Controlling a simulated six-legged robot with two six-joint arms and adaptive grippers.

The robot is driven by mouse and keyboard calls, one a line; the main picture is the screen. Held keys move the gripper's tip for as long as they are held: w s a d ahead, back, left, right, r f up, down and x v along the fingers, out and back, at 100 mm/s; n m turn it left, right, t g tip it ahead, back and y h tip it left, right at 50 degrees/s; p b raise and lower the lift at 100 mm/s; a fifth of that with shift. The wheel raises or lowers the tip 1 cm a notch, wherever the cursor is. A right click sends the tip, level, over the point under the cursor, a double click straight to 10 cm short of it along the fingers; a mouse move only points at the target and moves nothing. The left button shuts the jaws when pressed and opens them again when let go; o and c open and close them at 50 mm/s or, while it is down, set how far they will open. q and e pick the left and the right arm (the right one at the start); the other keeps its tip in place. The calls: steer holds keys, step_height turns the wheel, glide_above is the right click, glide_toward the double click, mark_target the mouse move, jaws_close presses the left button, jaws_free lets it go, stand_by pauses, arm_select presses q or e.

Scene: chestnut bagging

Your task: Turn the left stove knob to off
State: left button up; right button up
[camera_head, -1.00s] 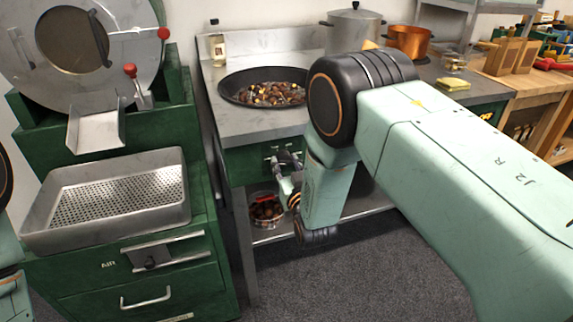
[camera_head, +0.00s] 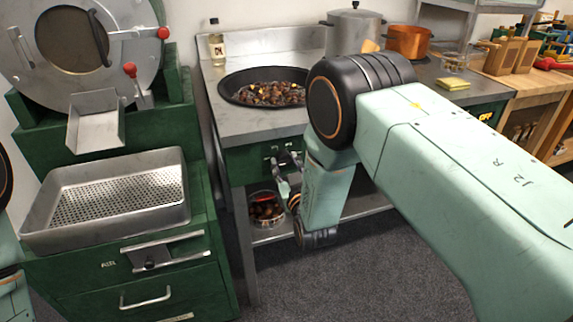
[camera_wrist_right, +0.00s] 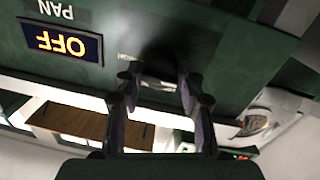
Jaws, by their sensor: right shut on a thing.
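My right gripper (camera_head: 283,168) is at the green front panel (camera_head: 240,165) of the stove counter, below the pan. In the right wrist view its two fingers (camera_wrist_right: 160,92) are closed on the sides of a small metallic knob (camera_wrist_right: 158,83). The fingers and shadow hide much of the knob. Next to it, a dark display (camera_wrist_right: 62,42) reads OFF in orange letters, upside down in this view, with the word PAN beside it. My left gripper is outside the view; only bits of its arm show at the left edge.
A wide dark pan (camera_head: 226,86) of chestnuts sits on the counter above the knob. A container of chestnuts (camera_head: 266,219) stands on the lower shelf. A green roaster with a perforated metal tray (camera_head: 60,238) stands at left. A copper pot (camera_head: 408,42) is at the back.

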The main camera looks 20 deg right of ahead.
steer(key=o, duration=1.1)
steer(key=shift+o, duration=0.2)
steer(key=s, duration=1.2)
steer(key=shift+a, duration=0.25)
